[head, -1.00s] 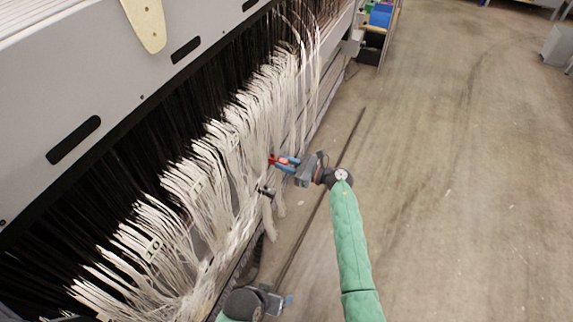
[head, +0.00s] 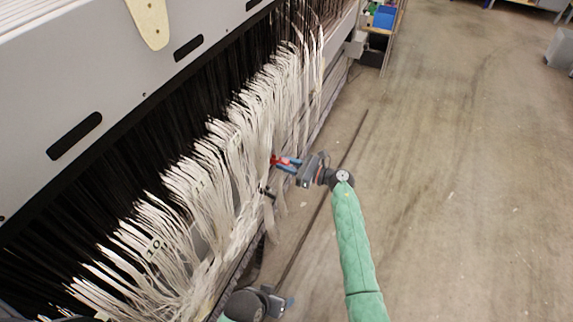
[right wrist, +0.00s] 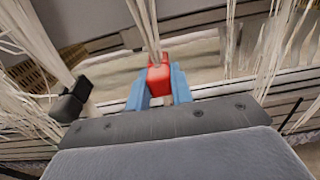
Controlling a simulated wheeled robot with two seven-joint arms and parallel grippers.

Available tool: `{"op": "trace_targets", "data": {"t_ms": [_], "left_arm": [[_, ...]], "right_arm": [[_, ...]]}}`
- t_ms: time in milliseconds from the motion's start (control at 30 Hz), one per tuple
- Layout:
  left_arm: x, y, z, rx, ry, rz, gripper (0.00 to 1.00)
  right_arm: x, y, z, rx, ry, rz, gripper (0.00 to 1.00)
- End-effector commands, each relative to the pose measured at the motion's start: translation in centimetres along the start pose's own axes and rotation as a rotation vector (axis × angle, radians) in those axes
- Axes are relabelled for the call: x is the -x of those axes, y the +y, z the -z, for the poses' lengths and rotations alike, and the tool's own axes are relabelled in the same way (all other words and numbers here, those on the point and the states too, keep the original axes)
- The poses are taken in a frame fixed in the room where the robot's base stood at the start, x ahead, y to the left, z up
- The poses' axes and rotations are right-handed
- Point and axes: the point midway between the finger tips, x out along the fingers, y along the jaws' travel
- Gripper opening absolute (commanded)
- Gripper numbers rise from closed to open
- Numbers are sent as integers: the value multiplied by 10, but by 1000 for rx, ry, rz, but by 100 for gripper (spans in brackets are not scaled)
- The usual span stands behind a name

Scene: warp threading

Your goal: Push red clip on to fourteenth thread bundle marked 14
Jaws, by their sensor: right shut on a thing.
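My right gripper (head: 287,163) has blue fingers and is shut on the red clip (head: 275,160) beside the hanging white thread bundles (head: 230,165). In the right wrist view the red clip (right wrist: 158,82) sits between the blue fingers (right wrist: 160,91). A thread bundle (right wrist: 147,28) comes down to the top of the clip; I cannot tell whether it is inside it. The number 14 is not readable.
A black clip (head: 267,193) hangs on a nearby bundle; it also shows in the right wrist view (right wrist: 72,100), left of the red clip. A grey machine frame (head: 90,75) runs along the left. Shelving with a blue bin (head: 384,16) stands at the back. The floor (head: 470,170) at right is clear.

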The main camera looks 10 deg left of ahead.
Motion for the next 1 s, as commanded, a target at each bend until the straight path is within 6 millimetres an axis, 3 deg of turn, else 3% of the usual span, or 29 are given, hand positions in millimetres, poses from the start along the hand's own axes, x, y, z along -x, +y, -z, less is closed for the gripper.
{"op": "trace_targets", "data": {"t_ms": [433,467,600,767,900,1000], "left_arm": [[-1,0,0,0,0,0,66],[-1,0,0,0,0,0,66],[-1,0,0,0,0,0,66],[-1,0,0,0,0,0,66],[-1,0,0,0,0,0,66],[-1,0,0,0,0,0,66]], "right_arm": [[-2,0,-1,1,-1,-2,8],[-2,0,-1,1,-1,-2,24],[-2,0,-1,1,-1,-2,48],[-1,0,-1,0,0,-1,48],[-1,0,0,0,0,-1,66],[-1,0,0,0,0,-1,66]]}}
